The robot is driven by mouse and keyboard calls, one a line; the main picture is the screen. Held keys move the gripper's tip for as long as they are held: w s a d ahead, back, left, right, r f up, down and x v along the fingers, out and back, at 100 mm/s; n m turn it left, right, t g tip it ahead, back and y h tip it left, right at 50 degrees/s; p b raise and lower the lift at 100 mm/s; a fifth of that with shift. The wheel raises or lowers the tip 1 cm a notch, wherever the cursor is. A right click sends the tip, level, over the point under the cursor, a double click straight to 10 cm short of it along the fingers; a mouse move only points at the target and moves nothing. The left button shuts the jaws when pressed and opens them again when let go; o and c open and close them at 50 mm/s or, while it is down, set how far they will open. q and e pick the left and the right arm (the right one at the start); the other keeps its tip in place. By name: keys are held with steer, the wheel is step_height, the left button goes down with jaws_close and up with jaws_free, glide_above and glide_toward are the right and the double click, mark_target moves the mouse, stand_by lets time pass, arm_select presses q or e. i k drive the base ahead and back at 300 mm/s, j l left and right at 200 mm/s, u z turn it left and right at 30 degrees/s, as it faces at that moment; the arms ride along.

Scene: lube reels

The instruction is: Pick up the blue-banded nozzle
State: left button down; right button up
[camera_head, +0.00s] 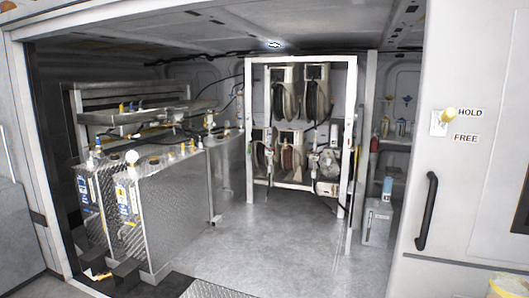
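I cannot make out a nozzle with a blue band for certain. A white rack (351,120) at the back of the compartment holds hose reels: two dark ones, left (285,100) and right (317,100), on top, and a reddish one (289,157) among those below. Small fittings and hoses hang around the lower reels, too small to tell their band colours. Neither of my grippers is in view.
Metal tanks (178,212) and a cluttered bench (135,118) fill the left side. The floor (270,250) before the rack is clear. A grey box (378,222) stands at right. The near right wall has a black handle (427,212) and a HOLD/FREE switch (439,124).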

mark_target(269, 153)
steer(key=i+u, duration=0.15)
steer(key=i, duration=6.55)
